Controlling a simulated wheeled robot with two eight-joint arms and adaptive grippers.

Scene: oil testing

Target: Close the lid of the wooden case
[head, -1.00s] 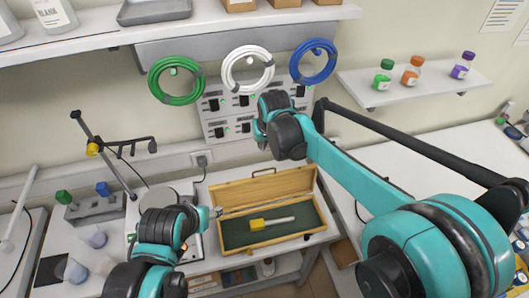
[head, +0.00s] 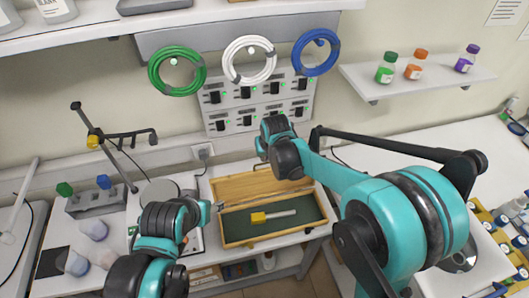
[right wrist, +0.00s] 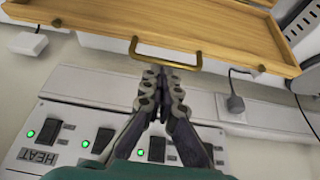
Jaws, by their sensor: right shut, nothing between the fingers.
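The wooden case (head: 282,237) stands open on the bench in the head view, with a green lining and a yellow-and-white tool (head: 272,216) inside. Its lid (head: 238,187) is raised at the back. In the right wrist view the lid (right wrist: 90,25) fills the top, and its brass handle (right wrist: 197,60) is at the fingertips. My right gripper (right wrist: 160,72) is shut and empty, at the lid's upper edge; I cannot tell whether it touches the handle. In the head view the right wrist partly hides the lid. My left gripper (head: 207,207) is left of the case; its fingers are unclear.
A wall panel with switches (head: 250,105) is behind the case, and green, white and blue tube coils hang above it. A clamp stand (head: 105,150) and a block with coloured stoppers (head: 95,203) are at the left. Bottles (head: 415,65) stand on the right shelf.

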